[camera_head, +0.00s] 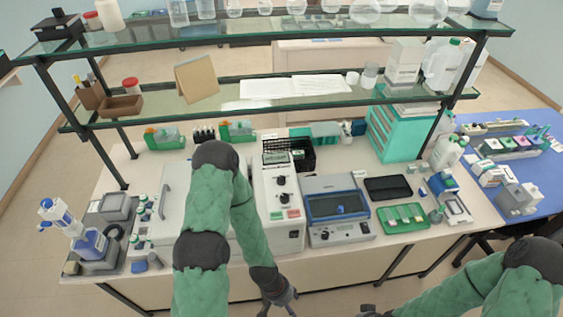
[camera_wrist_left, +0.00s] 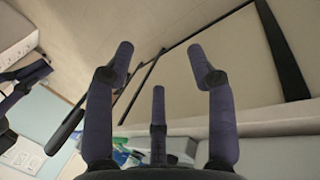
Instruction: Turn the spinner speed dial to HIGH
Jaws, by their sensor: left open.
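A grey-blue benchtop device with a dark-windowed lid (camera_head: 338,206) stands near the middle of the bench; a dark round dial (camera_head: 325,235) sits on its front panel. To its left is a tall white instrument (camera_head: 262,215) with two black knobs (camera_head: 282,189). No label is readable, so I cannot tell which one is the spinner or where its dial points. My left gripper (camera_head: 279,307) is open and empty in front of the bench, below its front edge; its spread fingers fill the left wrist view (camera_wrist_left: 162,70). My right gripper (camera_head: 371,312) only just shows at the bottom edge.
Glass shelves (camera_head: 230,95) with bottles and papers span above the bench. A green slide tray (camera_head: 403,217) and a black tray (camera_head: 388,188) lie right of the device. A microscope (camera_head: 85,240) stands far left. My left arm hides part of the white unit (camera_head: 172,200).

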